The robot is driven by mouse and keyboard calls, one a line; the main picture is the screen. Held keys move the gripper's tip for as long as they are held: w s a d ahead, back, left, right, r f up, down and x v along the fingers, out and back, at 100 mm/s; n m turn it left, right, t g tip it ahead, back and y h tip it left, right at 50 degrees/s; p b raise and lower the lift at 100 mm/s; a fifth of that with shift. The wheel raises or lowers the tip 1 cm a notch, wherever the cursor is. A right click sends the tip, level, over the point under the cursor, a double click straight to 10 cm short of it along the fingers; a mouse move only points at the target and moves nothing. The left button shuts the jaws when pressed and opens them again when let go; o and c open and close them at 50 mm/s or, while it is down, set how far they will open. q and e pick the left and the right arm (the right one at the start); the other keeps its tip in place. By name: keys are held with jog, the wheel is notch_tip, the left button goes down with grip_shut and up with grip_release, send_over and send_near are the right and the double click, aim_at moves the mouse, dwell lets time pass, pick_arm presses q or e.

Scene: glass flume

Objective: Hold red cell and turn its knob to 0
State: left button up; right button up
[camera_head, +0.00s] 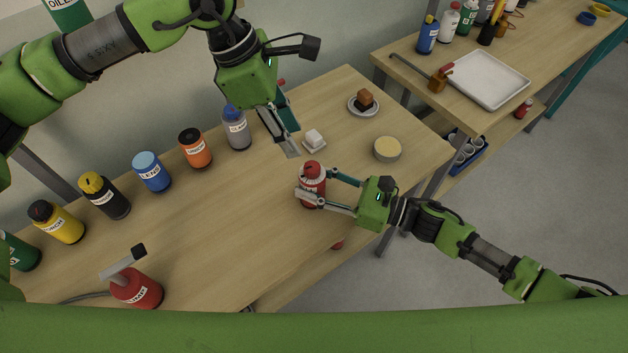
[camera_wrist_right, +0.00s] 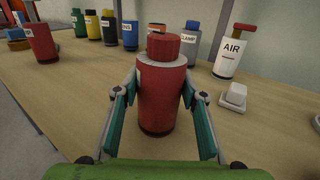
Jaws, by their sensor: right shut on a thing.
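The red cell (camera_head: 312,190) is a red bottle-shaped cylinder with a pale collar and a red ribbed knob (camera_wrist_right: 164,46) on top. It stands upright on the wooden table near its front edge. My right gripper (camera_head: 312,188) is shut on its body, one finger on each side, below the knob; it also shows in the right wrist view (camera_wrist_right: 161,100). Marks on the collar are too small to read. My left gripper (camera_head: 291,142) hangs above the table, up and left of the red cell and apart from it. Its finger gap cannot be made out.
Several labelled bottles, including an orange one (camera_head: 195,150), line the table's back edge. A white block (camera_head: 314,138), a round yellow-topped tin (camera_head: 387,150) and a saucer (camera_head: 351,106) are nearby. A red pump bottle (camera_head: 137,290) stands front left. The table's middle is clear.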

aim_at(312, 166)
pick_arm(q)
jog(key=d+y, duration=0.1)
jog(key=d+f+y, duration=0.2)
jog(key=shift+d+n, duration=0.35)
jog(key=shift+n, duration=0.05)
jog(key=shift+d+f+y, duration=0.2)
jog(key=shift+y, duration=0.2)
jog(key=shift+f, duration=3.4)
jog(key=c, duration=0.6)
